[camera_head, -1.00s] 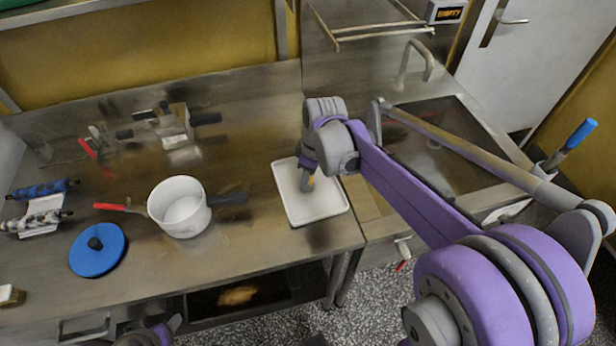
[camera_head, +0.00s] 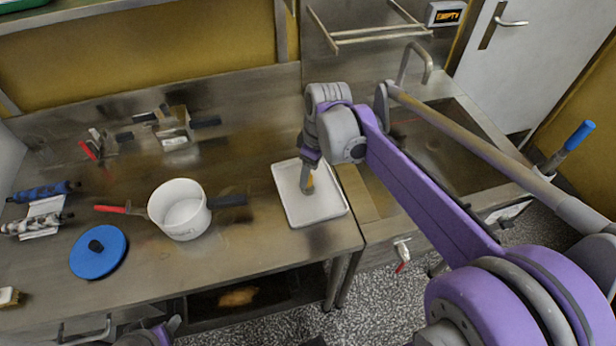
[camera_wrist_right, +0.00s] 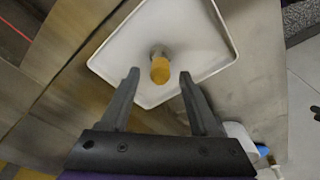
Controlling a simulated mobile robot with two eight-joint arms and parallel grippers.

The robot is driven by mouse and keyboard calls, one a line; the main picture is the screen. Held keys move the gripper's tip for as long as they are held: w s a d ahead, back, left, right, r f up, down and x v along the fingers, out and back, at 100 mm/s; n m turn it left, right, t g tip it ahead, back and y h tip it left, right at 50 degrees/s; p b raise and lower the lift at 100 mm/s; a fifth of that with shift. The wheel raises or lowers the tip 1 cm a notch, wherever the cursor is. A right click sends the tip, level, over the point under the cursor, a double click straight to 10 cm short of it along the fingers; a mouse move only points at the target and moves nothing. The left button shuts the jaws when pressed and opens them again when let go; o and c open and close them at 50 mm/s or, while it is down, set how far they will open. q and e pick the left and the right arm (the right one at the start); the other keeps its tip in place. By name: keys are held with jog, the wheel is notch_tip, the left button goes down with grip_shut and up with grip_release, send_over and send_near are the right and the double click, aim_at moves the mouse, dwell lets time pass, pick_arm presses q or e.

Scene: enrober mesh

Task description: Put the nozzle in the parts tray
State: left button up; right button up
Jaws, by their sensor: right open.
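The nozzle (camera_wrist_right: 160,65), with an orange-yellow end and a grey metal part, is in the white parts tray (camera_wrist_right: 205,75). In the head view the nozzle (camera_head: 309,181) is a small orange spot below my right gripper (camera_head: 306,178), over the tray (camera_head: 328,209). In the wrist view my right gripper (camera_wrist_right: 155,85) has its two fingers wide apart, with nothing held between them. The nozzle shows beyond the fingertips, apart from both. Part of my left arm shows at the bottom edge of the head view; its jaws cannot be made out.
A white pot (camera_head: 180,224) with a dark handle stands left of the tray. A blue lid (camera_head: 98,252) lies farther left, and blue and patterned rollers (camera_head: 42,192) lie at the far left. A sink (camera_head: 440,150) is to the right.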

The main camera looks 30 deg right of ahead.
notch_tip(320, 180, up, 8)
jog(key=s, duration=0.1)
jog(key=shift+d, duration=0.3)
